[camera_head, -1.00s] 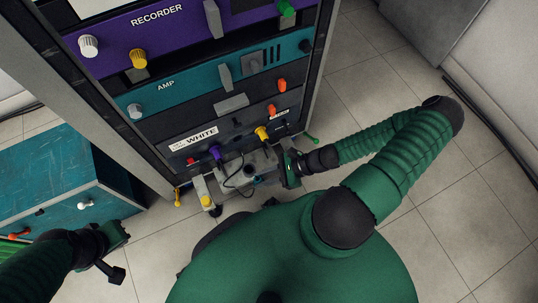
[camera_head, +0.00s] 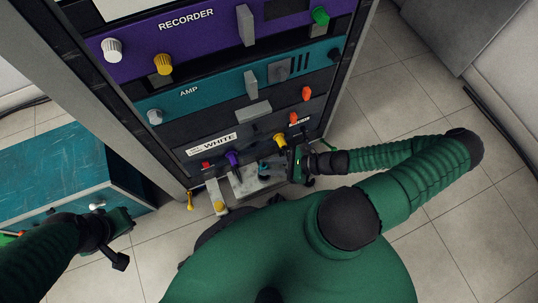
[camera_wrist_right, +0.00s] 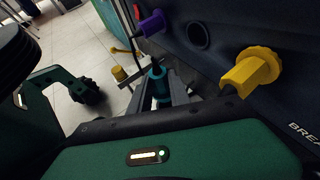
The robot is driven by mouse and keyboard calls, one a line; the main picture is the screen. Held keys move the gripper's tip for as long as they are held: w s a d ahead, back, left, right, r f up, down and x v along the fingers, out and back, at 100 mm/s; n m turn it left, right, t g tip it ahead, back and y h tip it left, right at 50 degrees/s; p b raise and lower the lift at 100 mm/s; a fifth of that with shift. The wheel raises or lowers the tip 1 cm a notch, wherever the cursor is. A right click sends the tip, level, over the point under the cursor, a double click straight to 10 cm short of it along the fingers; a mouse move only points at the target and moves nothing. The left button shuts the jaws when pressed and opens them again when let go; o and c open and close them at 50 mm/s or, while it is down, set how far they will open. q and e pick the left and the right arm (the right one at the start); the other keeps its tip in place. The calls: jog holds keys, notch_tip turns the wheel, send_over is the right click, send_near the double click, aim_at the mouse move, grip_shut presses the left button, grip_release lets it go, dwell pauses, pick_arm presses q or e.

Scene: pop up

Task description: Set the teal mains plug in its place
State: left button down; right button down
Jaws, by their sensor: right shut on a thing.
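The teal mains plug (camera_wrist_right: 158,86) is between the fingers of my right gripper (camera_wrist_right: 160,98) in the right wrist view. My right gripper is shut on it. In the head view, my right gripper (camera_head: 292,164) is at the rack's lower panel, below the yellow plug (camera_head: 280,140), and the teal plug is hard to make out. In the wrist view, an empty round socket (camera_wrist_right: 197,35) lies between the purple plug (camera_wrist_right: 151,23) and the yellow plug (camera_wrist_right: 250,70). The teal plug is apart from this socket. My left gripper (camera_head: 122,239) is open and empty at lower left.
The rack (camera_head: 200,85) has knobs and handles sticking out. A grey tray (camera_head: 243,186) is low in front of it, and a purple plug (camera_head: 233,158) sticks out above. A teal cabinet (camera_head: 55,170) stands at left.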

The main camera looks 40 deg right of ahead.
notch_tip(320, 180, down, 3)
jog(key=shift+r+b, duration=0.1)
jog(key=shift+b, duration=0.4)
jog(key=shift+r, duration=0.1)
jog(key=shift+p, duration=0.35)
jog(key=shift+p, duration=0.55)
